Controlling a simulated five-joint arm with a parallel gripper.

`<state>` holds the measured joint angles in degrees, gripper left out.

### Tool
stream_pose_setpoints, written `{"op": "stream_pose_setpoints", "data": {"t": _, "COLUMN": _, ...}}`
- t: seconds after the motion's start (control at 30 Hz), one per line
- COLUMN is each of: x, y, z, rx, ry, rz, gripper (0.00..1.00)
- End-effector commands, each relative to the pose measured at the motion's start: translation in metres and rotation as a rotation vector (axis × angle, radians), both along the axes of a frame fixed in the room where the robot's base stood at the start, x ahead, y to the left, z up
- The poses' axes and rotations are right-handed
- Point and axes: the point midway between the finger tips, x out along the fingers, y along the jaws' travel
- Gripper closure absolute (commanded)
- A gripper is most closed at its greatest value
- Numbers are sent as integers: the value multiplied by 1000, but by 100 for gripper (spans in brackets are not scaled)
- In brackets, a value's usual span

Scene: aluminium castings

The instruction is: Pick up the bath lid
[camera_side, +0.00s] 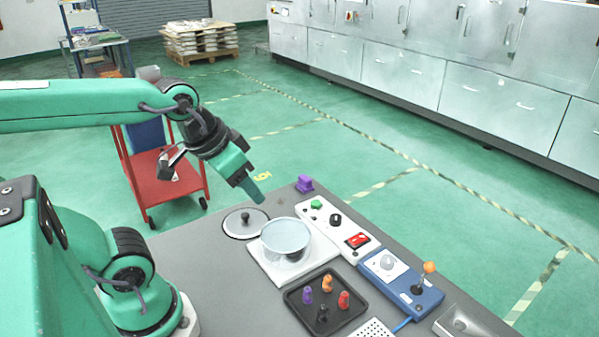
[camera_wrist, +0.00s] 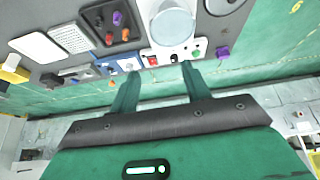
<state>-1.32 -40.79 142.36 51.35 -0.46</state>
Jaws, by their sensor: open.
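The bath lid (camera_side: 234,228) is a flat grey disc with a dark knob, lying on the grey table left of the bath in the side view. In the wrist view the lid (camera_wrist: 222,4) is cut off by the top edge, right of the bath. The round, clear-walled bath (camera_side: 287,236) stands on a white base and also shows in the wrist view (camera_wrist: 171,26). My gripper (camera_side: 257,196) is above the table's far edge, up and behind the lid, apart from it. In the wrist view my gripper (camera_wrist: 160,73) has its fingers spread with nothing between them.
A white control box (camera_side: 338,228) with a red switch and a blue box (camera_side: 400,284) with an orange-topped lever stand right of the bath. A black tray (camera_side: 296,303) holds several coloured pegs. A purple block (camera_side: 305,184) sits at the far table edge. The table left of the lid looks clear.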

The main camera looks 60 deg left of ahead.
Motion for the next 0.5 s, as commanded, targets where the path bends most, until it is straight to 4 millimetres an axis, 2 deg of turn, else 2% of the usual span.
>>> {"op": "stream_pose_setpoints", "data": {"t": 0.27, "x": 26, "y": 27, "z": -13, "rx": -20, "ry": 85, "rz": 130, "gripper": 53}}
{"op": "stream_pose_setpoints", "data": {"t": 0.5, "x": 50, "y": 62, "z": -33, "rx": -48, "ry": 175, "rz": 275, "gripper": 53}}
